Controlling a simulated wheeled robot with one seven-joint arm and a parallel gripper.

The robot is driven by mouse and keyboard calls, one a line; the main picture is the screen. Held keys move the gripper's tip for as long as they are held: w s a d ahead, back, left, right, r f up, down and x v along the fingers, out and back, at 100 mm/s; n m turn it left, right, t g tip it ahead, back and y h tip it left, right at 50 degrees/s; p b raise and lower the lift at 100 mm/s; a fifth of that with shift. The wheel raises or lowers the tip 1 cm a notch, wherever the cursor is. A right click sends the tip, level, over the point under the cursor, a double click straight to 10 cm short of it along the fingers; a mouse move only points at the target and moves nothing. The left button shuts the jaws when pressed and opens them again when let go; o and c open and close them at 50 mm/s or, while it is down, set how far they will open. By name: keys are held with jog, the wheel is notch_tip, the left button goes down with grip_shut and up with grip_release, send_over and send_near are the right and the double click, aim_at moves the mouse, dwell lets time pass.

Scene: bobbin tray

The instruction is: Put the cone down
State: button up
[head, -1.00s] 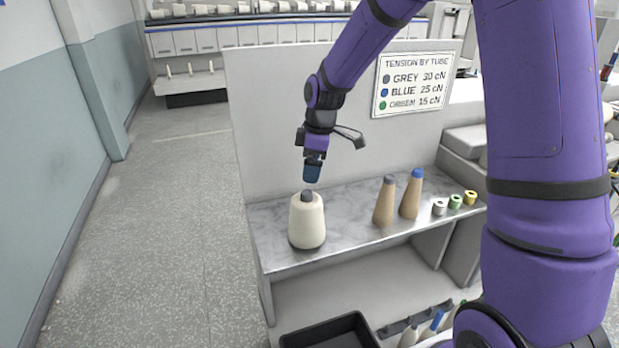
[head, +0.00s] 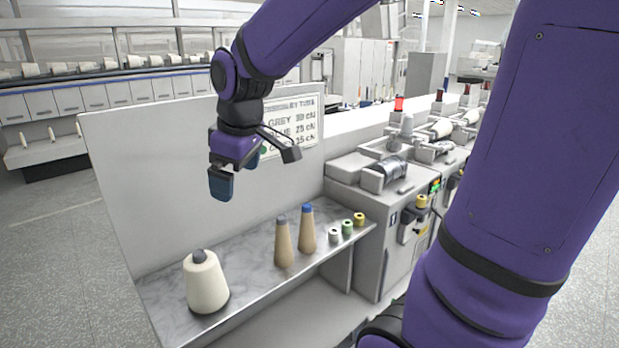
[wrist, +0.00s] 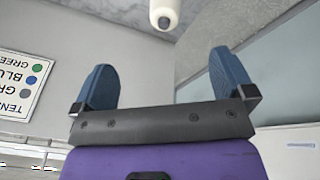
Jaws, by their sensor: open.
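The cream cone (head: 206,283) with a grey tube tip stands upright at the left end of the marbled shelf (head: 262,262). My gripper (head: 240,174) is open and empty, above the shelf and up and to the right of the cone, clear of it. In the wrist view the two blue fingers (wrist: 164,78) are spread wide with nothing between them. The cone (wrist: 165,12) shows beyond the fingertips at the top of that view, its grey tip towards the camera and part of it cut off by the frame edge.
Two bare brown tubes, one grey-tipped (head: 283,246) and one blue-tipped (head: 307,232), stand mid-shelf. Small white, green and yellow bobbins (head: 347,227) sit at its right end. A panel with a tension sign (head: 303,118) rises behind. Machines (head: 395,190) stand to the right.

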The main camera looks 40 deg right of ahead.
jog(key=s+d+r+m+t, duration=0.1)
jog(key=s+m, duration=0.2)
jog(key=s, duration=0.5)
jog(key=s+d+r+m+t, duration=0.1)
jog(key=s+r+m, duration=0.1)
jog(key=s, duration=0.6)
jog(key=shift+s+d+r+m, duration=0.3)
jog(key=shift+d+m, duration=0.1)
jog(key=shift+m, duration=0.4)
jog(key=shift+w, duration=0.1)
